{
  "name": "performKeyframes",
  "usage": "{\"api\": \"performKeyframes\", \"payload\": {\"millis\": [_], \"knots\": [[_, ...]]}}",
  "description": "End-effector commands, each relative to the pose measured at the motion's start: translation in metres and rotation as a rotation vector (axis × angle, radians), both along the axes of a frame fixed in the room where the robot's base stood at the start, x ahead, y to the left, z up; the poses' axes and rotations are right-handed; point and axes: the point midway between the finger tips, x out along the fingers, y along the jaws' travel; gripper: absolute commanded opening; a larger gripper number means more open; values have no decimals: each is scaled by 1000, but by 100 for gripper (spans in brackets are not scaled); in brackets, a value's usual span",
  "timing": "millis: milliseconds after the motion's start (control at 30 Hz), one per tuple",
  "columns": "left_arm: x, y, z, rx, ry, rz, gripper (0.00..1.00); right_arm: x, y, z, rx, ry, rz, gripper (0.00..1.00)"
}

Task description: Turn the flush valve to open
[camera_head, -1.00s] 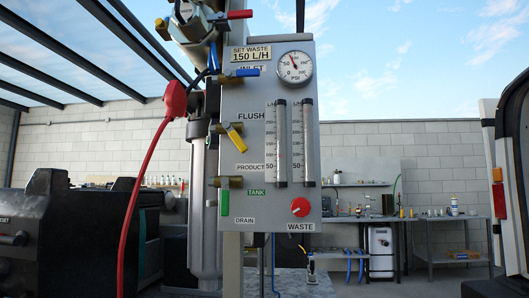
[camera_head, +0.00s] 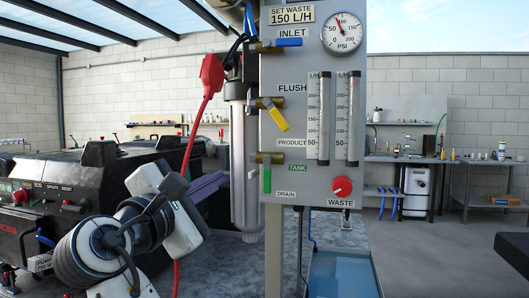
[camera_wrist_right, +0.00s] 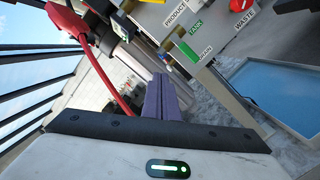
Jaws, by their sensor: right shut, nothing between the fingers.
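The flush valve (camera_head: 268,103) is a brass valve on the left edge of the grey panel, beside the FLUSH label. Its yellow handle (camera_head: 278,120) slants down to the right. My right gripper (camera_head: 207,187) has purple fingers and sits left of the panel, lower than the flush valve and apart from it. In the right wrist view its fingers (camera_wrist_right: 161,96) are together with nothing between them. The green drain handle (camera_wrist_right: 188,51) shows ahead of them there; the flush valve is not clearly visible in that view. My left gripper is not in view.
A blue inlet handle (camera_head: 277,43) is above the flush valve, and a green handle (camera_head: 267,180) is below. A clear-and-white filter housing (camera_head: 243,160) and a red plug with cable (camera_head: 211,72) are close on the left. A blue basin (camera_head: 340,275) stands below the panel.

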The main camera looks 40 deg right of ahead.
Motion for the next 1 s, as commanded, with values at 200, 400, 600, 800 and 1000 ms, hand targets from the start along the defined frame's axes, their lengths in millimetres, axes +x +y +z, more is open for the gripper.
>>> {"api": "performKeyframes", "payload": {"millis": [200,400,600,800,1000], "knots": [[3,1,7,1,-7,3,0,-28,-2,55,-45,-5,-104,0],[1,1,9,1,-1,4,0,-18,-26,60,-47,-4,-111,0],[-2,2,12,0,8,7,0,3,-63,67,-48,-4,-111,0],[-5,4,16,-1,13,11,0,12,-93,77,-44,-11,-106,0],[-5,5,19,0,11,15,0,-3,-105,89,-46,-8,-105,0]]}}
